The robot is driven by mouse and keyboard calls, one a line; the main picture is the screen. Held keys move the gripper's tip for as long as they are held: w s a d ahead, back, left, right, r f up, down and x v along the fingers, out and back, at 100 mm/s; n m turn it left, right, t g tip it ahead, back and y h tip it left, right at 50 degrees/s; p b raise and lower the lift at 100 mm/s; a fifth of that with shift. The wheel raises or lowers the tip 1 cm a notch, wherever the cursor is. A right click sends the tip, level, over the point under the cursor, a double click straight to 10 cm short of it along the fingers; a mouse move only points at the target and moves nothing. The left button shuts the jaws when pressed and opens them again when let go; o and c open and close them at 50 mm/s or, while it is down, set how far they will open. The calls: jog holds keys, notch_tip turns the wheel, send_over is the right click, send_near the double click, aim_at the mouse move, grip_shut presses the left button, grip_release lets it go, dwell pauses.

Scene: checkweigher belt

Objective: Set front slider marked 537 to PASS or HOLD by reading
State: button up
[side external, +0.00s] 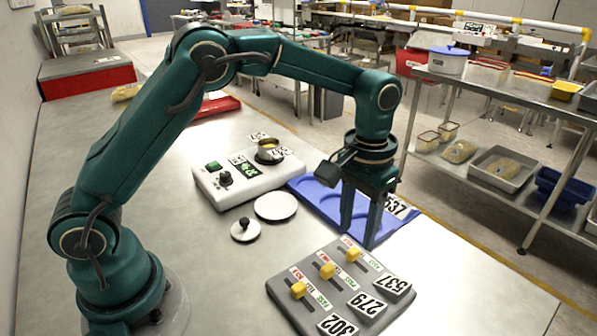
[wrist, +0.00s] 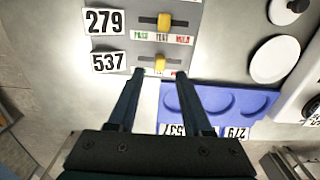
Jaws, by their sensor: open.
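The grey slider panel (side external: 290,318) has three yellow knobs in slots. The front slider's knob (side external: 353,254) is in the row marked 537 (side external: 393,284); it also shows in the wrist view (wrist: 160,64), near the middle of its slot, between green and red end labels. My gripper (side external: 358,234) is open and empty, above the panel's 537 end; in the wrist view its fingertips (wrist: 157,76) are on either side of that knob, apart from it. The white checkweigher (side external: 226,195) has a lit green display (side external: 248,167), too small to read. A dark pan with yellow contents (side external: 268,153) is on it.
A blue tray (side external: 318,200) with number cards lies just beyond the panel. A white disc (side external: 275,206) and a small lid with a black knob (side external: 244,231) lie between checkweigher and panel. The bench (side external: 475,280) is clear at right.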

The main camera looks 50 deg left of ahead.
aim_at(354, 250)
jog(key=shift+f, duration=2.25)
grip_shut()
